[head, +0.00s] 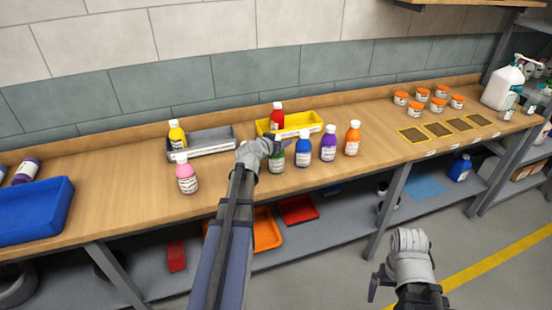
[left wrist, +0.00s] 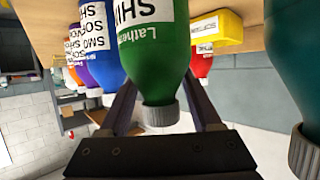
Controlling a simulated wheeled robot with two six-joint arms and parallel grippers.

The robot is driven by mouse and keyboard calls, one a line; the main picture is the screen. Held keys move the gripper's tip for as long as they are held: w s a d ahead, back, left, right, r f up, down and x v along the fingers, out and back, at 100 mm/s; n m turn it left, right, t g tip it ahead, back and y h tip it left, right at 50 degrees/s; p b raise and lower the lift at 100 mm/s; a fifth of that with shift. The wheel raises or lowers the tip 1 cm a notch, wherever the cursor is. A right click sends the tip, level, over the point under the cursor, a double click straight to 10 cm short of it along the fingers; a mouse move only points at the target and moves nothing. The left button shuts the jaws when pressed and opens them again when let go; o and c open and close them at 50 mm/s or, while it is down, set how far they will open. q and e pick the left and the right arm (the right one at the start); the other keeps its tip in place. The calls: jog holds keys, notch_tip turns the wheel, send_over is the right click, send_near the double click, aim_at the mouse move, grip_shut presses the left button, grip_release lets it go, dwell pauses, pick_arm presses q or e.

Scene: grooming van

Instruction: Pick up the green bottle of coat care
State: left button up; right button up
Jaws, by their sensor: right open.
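A green bottle (head: 278,158) with a white label and grey cap stands in the row of bottles on the wooden bench. In the left wrist view the green bottle (left wrist: 152,70) looks upside down and fills the middle. My left gripper (head: 268,150) is at this bottle, with a finger (left wrist: 120,108) on each side of it. Whether the fingers press on it cannot be told. A dark teal bottle (left wrist: 296,55) is close on the right in that view; in the head view I cannot make it out. My right gripper (head: 385,275) is open and empty, in front of the bench.
Blue (head: 303,148), purple (head: 328,145) and orange (head: 352,140) bottles stand just right of the green one. A yellow tray (head: 312,121) with a red bottle (head: 277,115) is behind. A grey tray (head: 205,147), yellow bottle (head: 177,135) and pink bottle (head: 187,177) are left.

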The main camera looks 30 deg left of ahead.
pick_arm(q)
grip_shut()
dwell(0.3)
dwell(0.8)
